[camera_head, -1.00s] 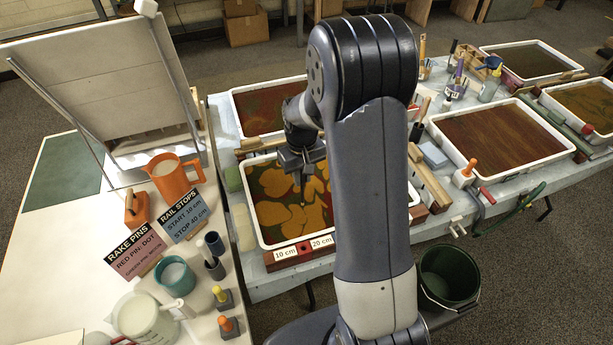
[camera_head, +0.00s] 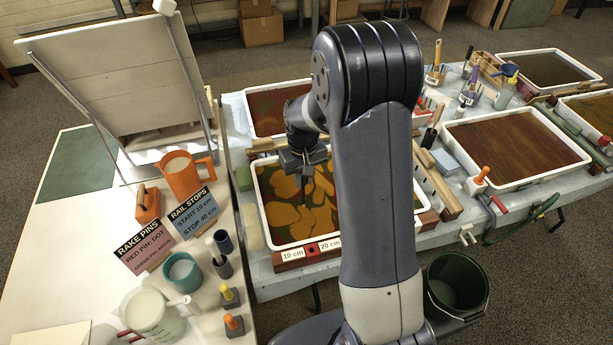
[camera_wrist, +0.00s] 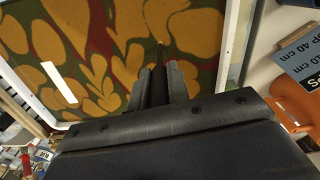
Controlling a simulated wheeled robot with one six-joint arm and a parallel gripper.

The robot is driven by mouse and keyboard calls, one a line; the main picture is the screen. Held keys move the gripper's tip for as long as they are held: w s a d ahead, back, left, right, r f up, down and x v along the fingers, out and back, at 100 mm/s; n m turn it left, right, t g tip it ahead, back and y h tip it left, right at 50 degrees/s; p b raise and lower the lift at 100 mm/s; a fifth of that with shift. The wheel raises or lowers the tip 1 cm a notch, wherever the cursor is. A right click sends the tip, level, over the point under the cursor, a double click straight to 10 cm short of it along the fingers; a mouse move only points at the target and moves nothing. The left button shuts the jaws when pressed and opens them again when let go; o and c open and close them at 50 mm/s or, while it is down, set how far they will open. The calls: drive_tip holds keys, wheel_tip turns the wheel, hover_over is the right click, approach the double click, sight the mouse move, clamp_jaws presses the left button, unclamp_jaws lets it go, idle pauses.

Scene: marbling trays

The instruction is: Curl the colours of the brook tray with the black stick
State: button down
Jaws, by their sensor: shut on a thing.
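My gripper (camera_head: 303,174) is shut on a thin black stick (camera_wrist: 159,72) and points down over a white-rimmed tray (camera_head: 262,215). The tray holds orange blotches on dark green and red liquid. In the wrist view, the stick stands between the two finger pads (camera_wrist: 160,88), its tip over the pattern. I cannot tell whether the tip touches the liquid. Part of this tray is hidden behind my arm. No tray name is readable.
A wooden rail with 10 cm and 20 cm marks (camera_head: 308,252) runs along the tray's front. A red-brown tray (camera_head: 450,150) lies to the right. Signs (camera_head: 193,212), an orange jug (camera_head: 185,178) and cups stand on the left table. A dark bucket (camera_head: 455,283) stands at front right.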

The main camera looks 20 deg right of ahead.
drive_tip(key=shift+a, duration=0.1)
drive_tip(key=shift+s+a, duration=0.25)
drive_tip(key=shift+a, duration=0.65)
drive_tip(key=shift+s+a, duration=0.7)
drive_tip(key=shift+s, duration=0.1)
drive_tip(key=shift+s+b, duration=0.1)
drive_tip(key=shift+b, duration=0.2)
